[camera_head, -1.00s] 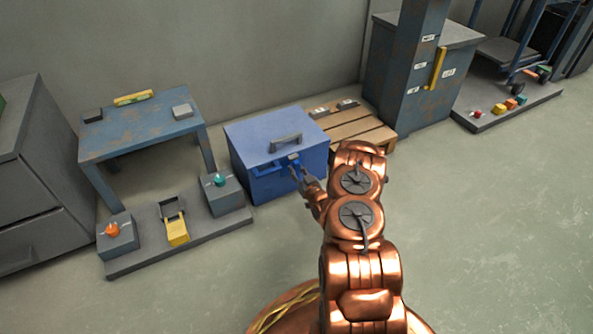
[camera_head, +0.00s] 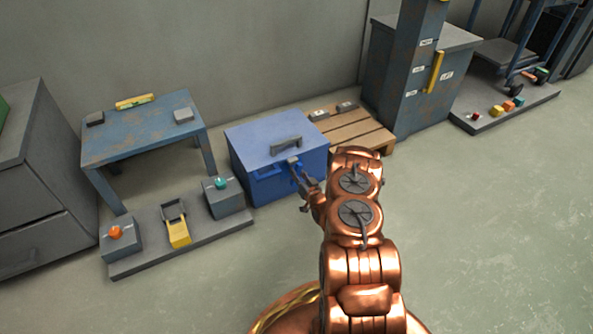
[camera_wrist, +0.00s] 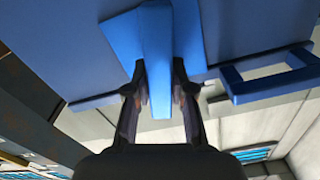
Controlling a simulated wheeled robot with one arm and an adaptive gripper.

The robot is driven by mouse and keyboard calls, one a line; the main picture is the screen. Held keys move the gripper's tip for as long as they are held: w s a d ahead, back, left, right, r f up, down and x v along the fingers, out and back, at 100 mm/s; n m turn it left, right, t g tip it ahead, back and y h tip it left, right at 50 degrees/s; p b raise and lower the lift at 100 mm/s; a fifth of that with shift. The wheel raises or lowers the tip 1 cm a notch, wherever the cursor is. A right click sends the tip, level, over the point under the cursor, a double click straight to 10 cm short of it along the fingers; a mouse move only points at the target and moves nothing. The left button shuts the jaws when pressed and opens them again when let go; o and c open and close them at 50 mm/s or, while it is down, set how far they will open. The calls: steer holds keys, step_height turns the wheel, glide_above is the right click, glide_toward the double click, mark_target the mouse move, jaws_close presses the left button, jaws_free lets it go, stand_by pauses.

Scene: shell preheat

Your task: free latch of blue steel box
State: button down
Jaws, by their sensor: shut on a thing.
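The blue steel box (camera_head: 259,138) stands shut on the floor, with a dark grey handle on its lid (camera_head: 286,144). My gripper (camera_head: 297,170) is at the upper front of the box, beside my copper arm. In the wrist view, the light-blue latch (camera_wrist: 157,45) hangs between the two dark fingers of my gripper (camera_wrist: 160,92), which are shut on it near its free end. A blue loop handle (camera_wrist: 270,75) sticks out beside it. In the head view my fingers partly hide the latch.
A low grey plinth with an orange button (camera_head: 115,232), a yellow lever (camera_head: 179,232) and a teal button (camera_head: 221,183) lies left of the box. A blue table (camera_head: 145,132) stands behind it. A wooden pallet (camera_head: 352,130) adjoins the box's right side. Floor at right is clear.

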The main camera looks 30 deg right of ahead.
steer(key=m+p, duration=0.1)
steer(key=m, duration=0.2)
steer(key=shift+d+m, duration=0.1)
steer(key=shift+m, duration=0.3)
steer(key=m+p, duration=0.1)
steer(key=m, duration=0.2)
steer(key=shift+d+f+m, duration=0.1)
steer(key=shift+d+m, duration=0.05)
steer(key=shift+m, duration=0.15)
steer(key=m, duration=0.3)
steer(key=shift+d+f+m, duration=0.1)
steer(key=shift+f+m, duration=0.1)
steer(key=shift+m, duration=0.1)
steer(key=shift+f+m, duration=0.15)
steer(key=shift+m, duration=1.65)
steer(key=c, duration=1)
jaws_free()
